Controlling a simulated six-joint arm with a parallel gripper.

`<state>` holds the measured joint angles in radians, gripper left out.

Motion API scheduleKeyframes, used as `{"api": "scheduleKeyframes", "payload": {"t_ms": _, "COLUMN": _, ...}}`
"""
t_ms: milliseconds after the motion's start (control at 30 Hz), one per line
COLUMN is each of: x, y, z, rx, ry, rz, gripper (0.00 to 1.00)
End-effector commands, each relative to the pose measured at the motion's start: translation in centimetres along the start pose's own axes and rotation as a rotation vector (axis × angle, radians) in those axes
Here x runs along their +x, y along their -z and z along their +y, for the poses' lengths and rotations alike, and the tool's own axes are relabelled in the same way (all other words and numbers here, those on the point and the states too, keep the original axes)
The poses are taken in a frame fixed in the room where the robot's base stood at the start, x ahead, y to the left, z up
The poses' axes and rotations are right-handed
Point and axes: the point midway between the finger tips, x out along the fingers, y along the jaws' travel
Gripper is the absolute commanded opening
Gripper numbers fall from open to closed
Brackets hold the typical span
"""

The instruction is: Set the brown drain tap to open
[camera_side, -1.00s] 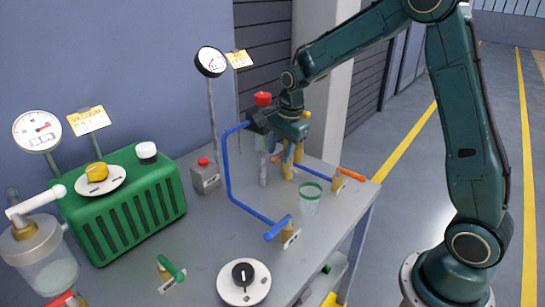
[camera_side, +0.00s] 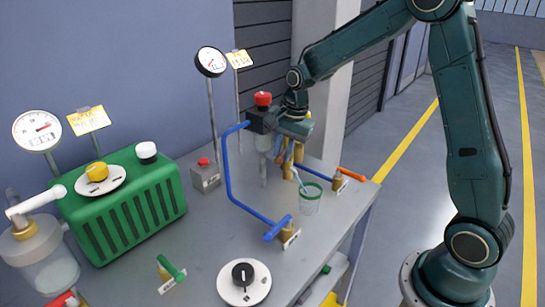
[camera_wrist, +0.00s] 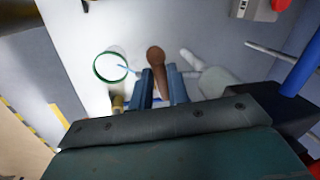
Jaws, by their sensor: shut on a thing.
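The brown drain tap handle (camera_wrist: 155,55) sits between my two fingers in the wrist view, its rounded end sticking out past them. My gripper (camera_wrist: 160,76) is shut on it. In the side view my gripper (camera_side: 284,150) is low over the far end of the bench, and it hides most of the tap. Part of the brass tap body (camera_side: 287,172) shows below. A thin pale blue stream (camera_side: 298,177) runs down from the tap towards a clear cup with a green rim (camera_side: 311,198). The cup also shows in the wrist view (camera_wrist: 97,72).
A blue pipe (camera_side: 228,170) with a blue-handled valve (camera_side: 280,228) stands left of the cup. An orange-handled valve (camera_side: 352,174) is to its right. A green tank (camera_side: 120,205) and black dial (camera_side: 243,274) are farther left.

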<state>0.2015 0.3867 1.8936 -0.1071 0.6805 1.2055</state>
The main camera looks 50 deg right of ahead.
Motion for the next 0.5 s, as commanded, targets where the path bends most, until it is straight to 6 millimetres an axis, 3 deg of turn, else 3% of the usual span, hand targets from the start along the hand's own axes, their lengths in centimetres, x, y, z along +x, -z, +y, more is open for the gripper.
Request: {"api": "scheduleKeyframes", "payload": {"t_ms": 500, "x": -0.4, "y": 0.6, "z": 1.4, "rx": -0.469, "ry": 0.002, "rz": -0.094, "gripper": 0.00}}
